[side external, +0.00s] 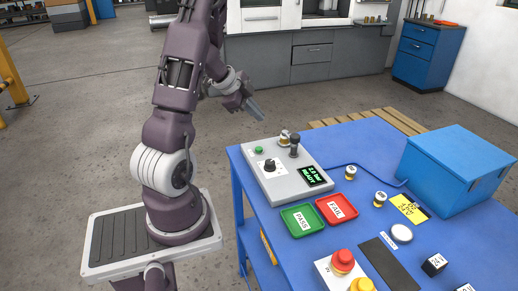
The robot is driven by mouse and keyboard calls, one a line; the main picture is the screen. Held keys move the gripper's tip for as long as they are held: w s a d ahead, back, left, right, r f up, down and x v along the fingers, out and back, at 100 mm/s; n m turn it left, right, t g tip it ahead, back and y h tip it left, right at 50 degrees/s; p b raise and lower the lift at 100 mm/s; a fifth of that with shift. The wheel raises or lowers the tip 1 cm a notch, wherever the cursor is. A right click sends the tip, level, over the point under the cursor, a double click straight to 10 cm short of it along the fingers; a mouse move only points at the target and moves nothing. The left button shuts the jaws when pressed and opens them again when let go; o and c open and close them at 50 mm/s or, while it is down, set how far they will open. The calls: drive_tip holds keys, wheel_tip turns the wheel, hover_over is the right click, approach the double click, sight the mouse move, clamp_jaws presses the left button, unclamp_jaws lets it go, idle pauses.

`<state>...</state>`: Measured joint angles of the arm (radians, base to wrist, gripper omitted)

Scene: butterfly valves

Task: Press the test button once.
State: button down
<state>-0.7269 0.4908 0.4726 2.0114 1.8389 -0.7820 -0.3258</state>
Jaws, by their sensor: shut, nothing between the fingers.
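A black knob (269,165) and a lit display (312,176) with green text are also on top. A small brass-and-white valve (284,137) stands at the back of the box beside a dark upright post (294,147). My gripper (262,116) is shut and empty, in the air above and behind the green button in the picture, apart from the box.
A green PASS tray (302,221) and a red FAIL tray (337,209) lie in front of the box. Small valves (350,173) (380,199) stand to the right. A large blue box (455,170) is at the right.

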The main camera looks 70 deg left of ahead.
sight(258, 149)
drive_tip(key=shift+f, duration=4.4)
drive_tip(key=shift+f, duration=0.4)
drive_tip(key=shift+f, duration=0.45)
drive_tip(key=shift+r, duration=0.9)
drive_tip(key=shift+r, duration=0.1)
